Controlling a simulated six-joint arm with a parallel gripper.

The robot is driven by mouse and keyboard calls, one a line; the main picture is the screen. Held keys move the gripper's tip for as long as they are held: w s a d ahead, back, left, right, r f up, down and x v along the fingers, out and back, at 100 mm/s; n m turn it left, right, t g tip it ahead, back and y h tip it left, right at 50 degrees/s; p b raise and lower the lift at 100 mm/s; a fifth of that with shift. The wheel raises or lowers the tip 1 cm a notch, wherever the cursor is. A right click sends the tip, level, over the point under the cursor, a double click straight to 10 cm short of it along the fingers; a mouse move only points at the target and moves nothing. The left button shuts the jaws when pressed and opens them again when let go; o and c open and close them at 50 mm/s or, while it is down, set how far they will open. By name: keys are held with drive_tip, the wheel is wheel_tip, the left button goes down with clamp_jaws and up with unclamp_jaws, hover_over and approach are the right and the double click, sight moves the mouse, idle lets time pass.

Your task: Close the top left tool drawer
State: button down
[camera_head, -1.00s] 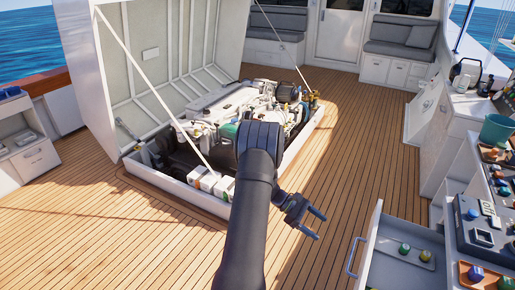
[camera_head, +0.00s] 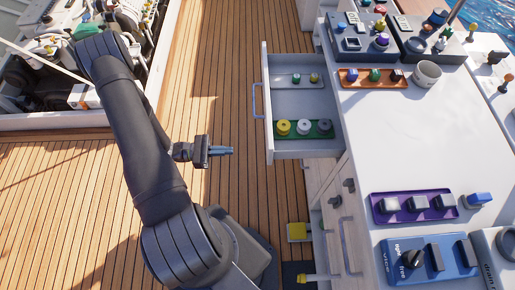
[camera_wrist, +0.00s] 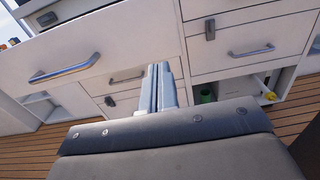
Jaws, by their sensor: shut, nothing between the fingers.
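The open tool drawer (camera_head: 282,154) sticks out to the left from the white cabinet in the head view. It holds a grey tray (camera_head: 291,81) with small knobs and a green tray (camera_head: 318,129) with yellow, white and grey round pieces. Its blue-grey handle (camera_head: 255,100) is on its front; a handle on a near drawer front also shows in the wrist view (camera_wrist: 63,70). My gripper (camera_head: 231,151) is shut and empty, left of the drawer front near its lower corner, apart from it in the head view. In the wrist view its fingers (camera_wrist: 160,88) point toward the cabinet fronts.
The countertop (camera_head: 390,145) carries an orange tray (camera_head: 372,79), a white cup (camera_head: 427,74), a purple tray (camera_head: 413,206) and a blue switch panel (camera_head: 430,259). Yellow-handled parts stick out low on the cabinet. The wooden deck (camera_head: 215,80) left of the drawer is clear.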

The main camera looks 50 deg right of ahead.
drive_tip(key=x, duration=1.1)
drive_tip(key=shift+d, duration=0.15)
drive_tip(key=shift+s, duration=0.2)
approach(332, 147)
drive_tip(key=s+d+r, duration=0.1)
drive_tip(key=s, duration=0.1)
drive_tip(key=s+d+r, duration=0.1)
drive_tip(key=s, duration=0.1)
drive_tip(key=s+d+r, duration=0.1)
drive_tip(key=s, duration=0.1)
drive_tip(key=shift+s+d+r, duration=0.25)
drive_tip(key=shift+r, duration=0.15)
drive_tip(key=shift+x, duration=0.85)
drive_tip(key=shift+d+r, duration=0.1)
drive_tip(key=v, duration=1.4)
drive_tip(key=shift+w+a, duration=0.25)
drive_tip(key=shift+a, duration=0.05)
drive_tip(key=x, duration=1.3)
drive_tip(key=shift+s+d, duration=0.25)
